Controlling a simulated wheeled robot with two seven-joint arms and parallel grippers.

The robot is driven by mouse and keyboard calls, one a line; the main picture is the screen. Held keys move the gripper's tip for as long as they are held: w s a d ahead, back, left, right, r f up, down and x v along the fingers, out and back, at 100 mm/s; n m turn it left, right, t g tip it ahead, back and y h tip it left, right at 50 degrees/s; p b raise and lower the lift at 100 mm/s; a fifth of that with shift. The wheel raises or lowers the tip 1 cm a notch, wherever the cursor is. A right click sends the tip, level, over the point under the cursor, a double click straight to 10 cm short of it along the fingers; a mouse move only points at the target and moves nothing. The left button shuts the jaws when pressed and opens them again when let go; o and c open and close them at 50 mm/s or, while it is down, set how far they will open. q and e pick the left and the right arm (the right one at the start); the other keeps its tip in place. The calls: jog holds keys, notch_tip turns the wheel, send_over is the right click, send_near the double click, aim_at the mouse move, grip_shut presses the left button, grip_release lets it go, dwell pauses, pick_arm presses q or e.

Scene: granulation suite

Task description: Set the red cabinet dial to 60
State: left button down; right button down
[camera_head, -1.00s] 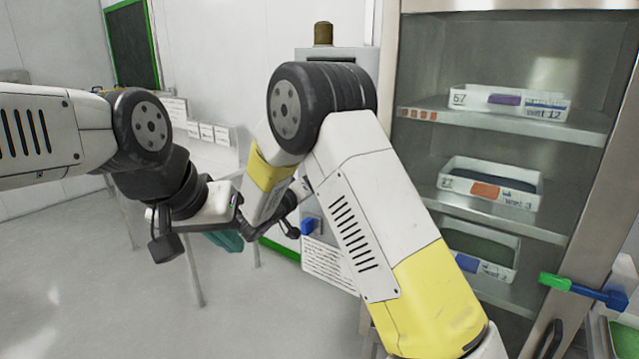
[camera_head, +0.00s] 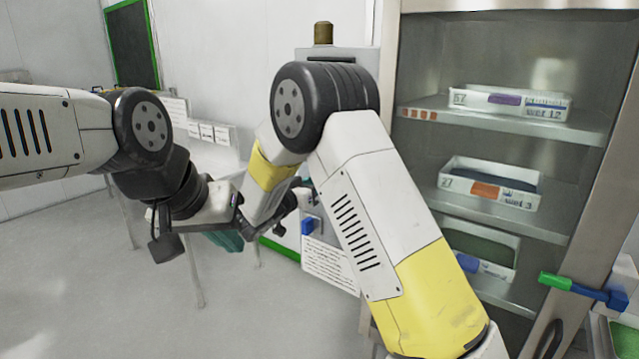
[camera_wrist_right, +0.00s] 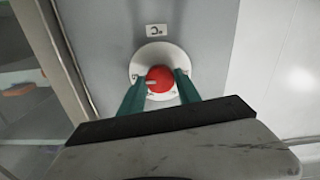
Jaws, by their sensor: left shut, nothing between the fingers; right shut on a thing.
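The red dial (camera_wrist_right: 160,79) sits on a round white plate (camera_wrist_right: 151,56) on a grey panel in the right wrist view. A pale mark on the dial points left in that picture. My right gripper (camera_wrist_right: 160,88) has its teal fingers on either side of the dial, shut on it. In the head view my right arm hides the dial and most of that gripper. My left gripper (camera_head: 226,240) shows teal fingertips, shut and empty, left of the right arm and away from the panel. Scale numbers around the dial are too small to read.
A small label (camera_wrist_right: 156,30) is beside the plate. The glass-fronted cabinet (camera_head: 420,60) holds labelled trays on shelves. A blue knob (camera_head: 308,226) and a printed notice (camera_head: 328,262) are below the grey box (camera_head: 340,60). A green-and-blue handle (camera_head: 583,289) sticks out at right.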

dwell(0.4)
jog(key=c, duration=0.9)
grip_release()
jog(key=shift+o, duration=0.2)
jog(key=v, duration=0.8)
